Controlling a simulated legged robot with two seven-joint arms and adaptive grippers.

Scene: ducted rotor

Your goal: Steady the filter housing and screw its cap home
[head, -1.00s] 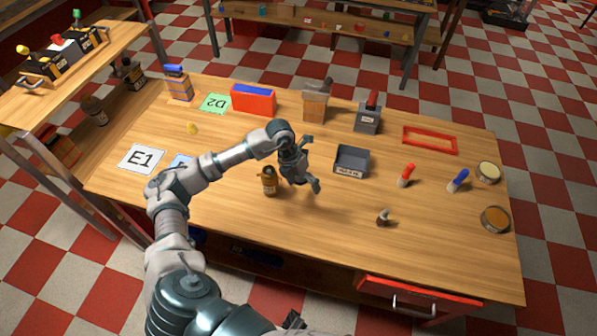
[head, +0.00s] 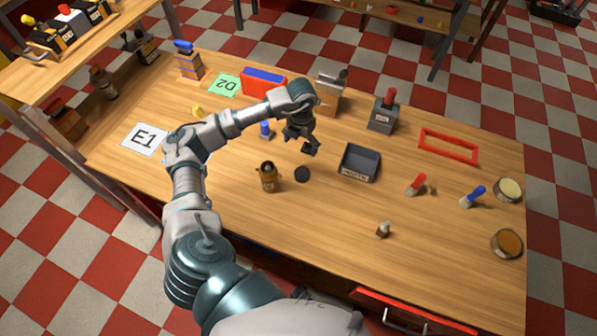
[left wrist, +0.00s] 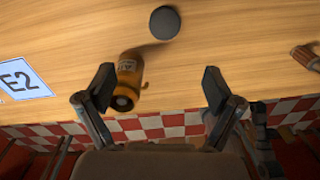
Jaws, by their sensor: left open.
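The filter housing (head: 267,178) is a small amber-brown canister with a label and a dark open mouth, standing on the table left of centre. In the left wrist view the housing (left wrist: 129,78) shows near the left finger. The cap looks to be a black disc (head: 302,174) lying flat on the table just right of the housing, apart from it; it also shows in the left wrist view (left wrist: 165,22). My left gripper (head: 304,148) is open and empty, above the table and behind the disc and housing. My right gripper does not show.
A grey tray (head: 359,164) stands right of the disc. A red peg (head: 416,185), a blue peg (head: 473,196) and a small brown-and-white piece (head: 384,230) lie further right. The table's front middle is clear.

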